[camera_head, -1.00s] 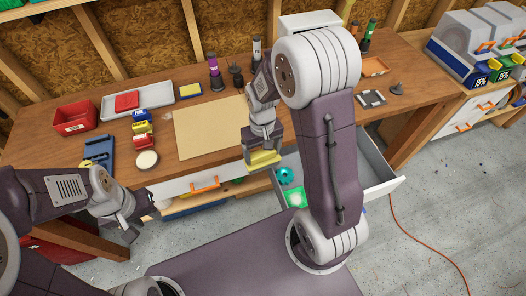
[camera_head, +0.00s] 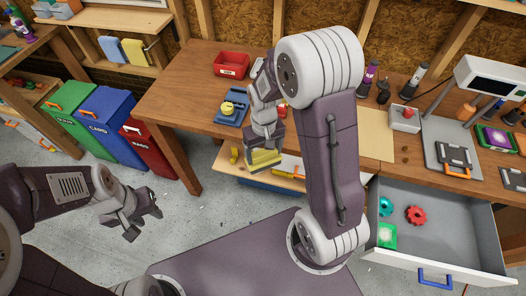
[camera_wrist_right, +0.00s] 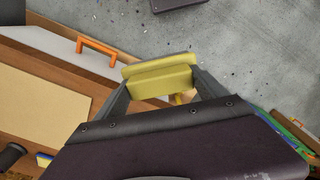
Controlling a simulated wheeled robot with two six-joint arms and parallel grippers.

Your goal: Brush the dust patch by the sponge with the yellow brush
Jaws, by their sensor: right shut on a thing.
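My right gripper (camera_head: 264,150) is shut on the yellow brush (camera_head: 266,160), held in the air in front of the workbench's front edge. The right wrist view shows the brush (camera_wrist_right: 160,76) between both fingers of the right gripper (camera_wrist_right: 162,88). My left gripper (camera_head: 143,211) hangs empty over the floor at the left, its fingers apart. I cannot make out the sponge or the dust patch now; my right arm hides part of the bench top.
The workbench (camera_head: 190,95) carries a red bin (camera_head: 232,64), a blue holder (camera_head: 231,112) and a tan board (camera_head: 376,138). An open drawer (camera_head: 455,225) juts out at right. Coloured bins, including a blue one (camera_head: 108,122), stand at left.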

